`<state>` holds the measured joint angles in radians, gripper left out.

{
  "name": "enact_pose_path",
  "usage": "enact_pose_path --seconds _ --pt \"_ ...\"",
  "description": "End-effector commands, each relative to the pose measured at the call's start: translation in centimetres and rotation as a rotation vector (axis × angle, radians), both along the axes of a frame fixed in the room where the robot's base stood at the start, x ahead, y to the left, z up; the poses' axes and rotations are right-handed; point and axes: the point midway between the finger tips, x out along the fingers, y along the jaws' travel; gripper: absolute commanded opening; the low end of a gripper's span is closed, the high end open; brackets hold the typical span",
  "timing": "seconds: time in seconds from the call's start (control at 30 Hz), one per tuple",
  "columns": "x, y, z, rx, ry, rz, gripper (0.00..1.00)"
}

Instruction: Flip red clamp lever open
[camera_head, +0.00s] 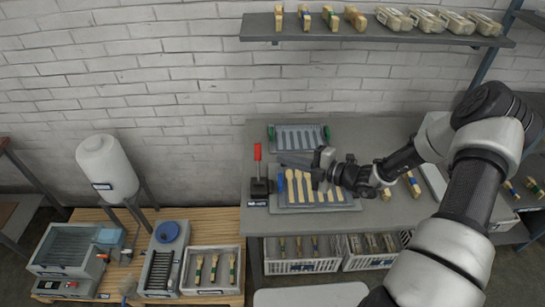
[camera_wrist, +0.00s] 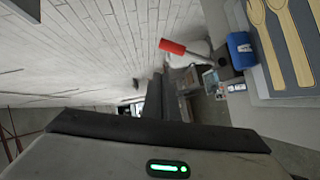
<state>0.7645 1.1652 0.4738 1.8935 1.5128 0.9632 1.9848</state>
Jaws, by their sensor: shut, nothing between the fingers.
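The red clamp lever (camera_head: 257,152) stands upright on a small black clamp base (camera_head: 258,188) at the left end of the workbench. In the wrist view the lever (camera_wrist: 172,46) points left from its base, above and right of my dark fingers. My gripper (camera_head: 284,160) is right of the lever in the head view, above the wooden spoon tray, pointing left. Its fingers (camera_wrist: 157,85) are together and empty. The lever and fingers appear apart.
A tray (camera_head: 330,206) of wooden spoons, with a blue block (camera_wrist: 241,48) at its corner, lies beside the clamp base. A second tray (camera_head: 298,137) with green ends sits behind. A shelf (camera_head: 360,38) hangs above. The brick wall stands behind.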

Motion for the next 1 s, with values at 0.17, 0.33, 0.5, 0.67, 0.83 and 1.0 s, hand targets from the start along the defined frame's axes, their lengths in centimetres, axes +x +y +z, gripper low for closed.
enact_pose_path --seconds 0.17,0.33,0.5,0.67,0.83,1.0 --pt "-1.4 -2.3 0.7 -0.001 0.000 0.000 0.00" --pt "-2.0 -3.0 1.1 0.001 0.001 0.002 0.00" --pt "-2.0 -3.1 1.1 0.002 0.001 0.003 0.00" --pt "-2.0 -3.1 1.1 0.000 0.001 0.002 0.00" --pt "-2.0 -3.0 1.1 0.000 0.000 0.003 0.00" --pt "-3.3 -1.2 2.7 -0.136 -0.120 0.135 0.00"
